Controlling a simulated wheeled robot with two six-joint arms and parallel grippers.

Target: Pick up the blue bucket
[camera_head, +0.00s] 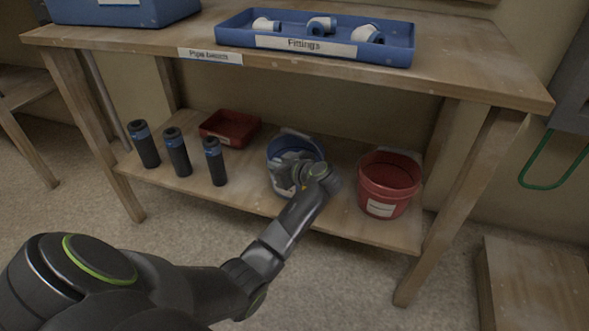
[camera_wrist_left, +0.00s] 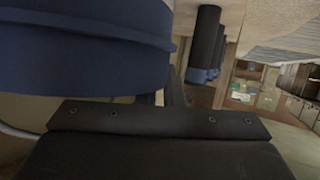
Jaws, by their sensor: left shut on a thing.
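The blue bucket (camera_head: 279,148) is at the lower shelf of the workbench, between the dark cylinders and the red bucket. My left gripper (camera_head: 294,168) reaches in from the front and is shut on it; the fingers and wrist hide part of its front and right side. I cannot tell whether its base touches the shelf. In the left wrist view the blue bucket (camera_wrist_left: 85,55) fills the upper left, close against the dark gripper body (camera_wrist_left: 160,125). My right gripper is not in view.
A red bucket (camera_head: 388,183) stands just right on the lower shelf (camera_head: 240,198). Several dark cylinders (camera_head: 178,153) and a red tray (camera_head: 230,128) are to the left. The tabletop (camera_head: 190,37) overhangs, with a blue Fittings tray (camera_head: 310,50). A wooden leg (camera_head: 445,215) stands at right.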

